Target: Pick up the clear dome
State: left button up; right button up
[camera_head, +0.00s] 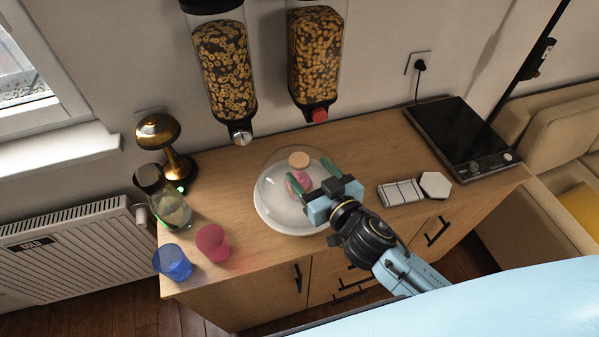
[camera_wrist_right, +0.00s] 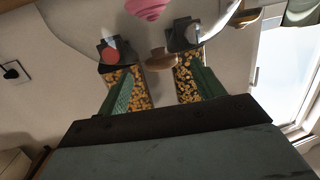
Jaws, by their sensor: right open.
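The clear dome (camera_head: 273,186) with a round wooden knob (camera_head: 299,159) sits over a white plate (camera_head: 268,222) on the counter. A pink item (camera_head: 302,180) shows through it. My right gripper (camera_head: 312,174) is open, with its green fingers apart at the dome's near right, close to the knob. In the right wrist view the picture is upside down. There the knob (camera_wrist_right: 158,60) lies between and beyond the open fingers (camera_wrist_right: 163,86), and the pink item (camera_wrist_right: 147,8) is at the top edge. I cannot tell whether the fingers touch the dome. My left gripper is not in view.
Two cereal dispensers (camera_head: 225,62) (camera_head: 315,55) hang above the counter's back. Left of the dome stand a gold lamp (camera_head: 158,135), a glass jar (camera_head: 172,208), a blue cup (camera_head: 172,262) and a red cup (camera_head: 213,243). White tiles (camera_head: 400,192) and a black hob (camera_head: 462,135) are right.

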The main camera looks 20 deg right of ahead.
aim_at(305, 167)
jog(key=shift+p+x, duration=0.5)
jog(key=shift+x, duration=2.2)
jog(key=shift+a, duration=0.1)
jog(key=shift+s, duration=0.1)
jog(key=shift+c, duration=0.2)
grip_shut()
